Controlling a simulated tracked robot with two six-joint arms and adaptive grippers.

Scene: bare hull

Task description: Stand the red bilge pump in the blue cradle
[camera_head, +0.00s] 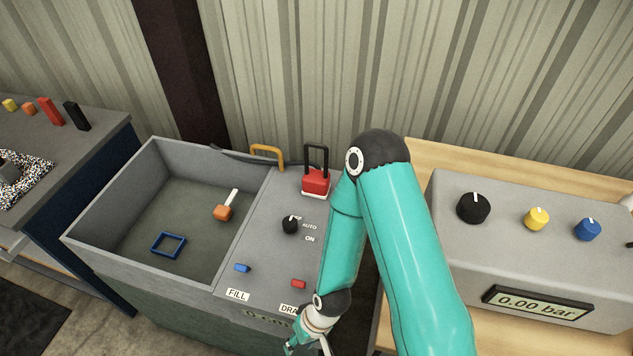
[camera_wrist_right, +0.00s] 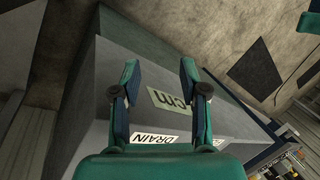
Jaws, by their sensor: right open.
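The red bilge pump (camera_head: 316,182), a red block with a tall black handle, stands upright on the grey panel right of the basin, near its back edge. The blue cradle (camera_head: 164,253) is a small open square frame lying empty on the basin floor. My right gripper (camera_head: 304,345) is low at the panel's front edge, well in front of the pump and apart from it. In the right wrist view the same gripper (camera_wrist_right: 160,75) is open and empty, facing the front edge with the DRAIN label. My left gripper is not in view.
An orange block with a white stick (camera_head: 223,211) lies in the basin (camera_head: 105,207). A black knob (camera_head: 290,225), a blue switch (camera_head: 242,267) and a red switch (camera_head: 299,284) sit on the panel. A yellow handle (camera_head: 267,152) rises behind. A gauge box (camera_head: 530,260) stands at right.

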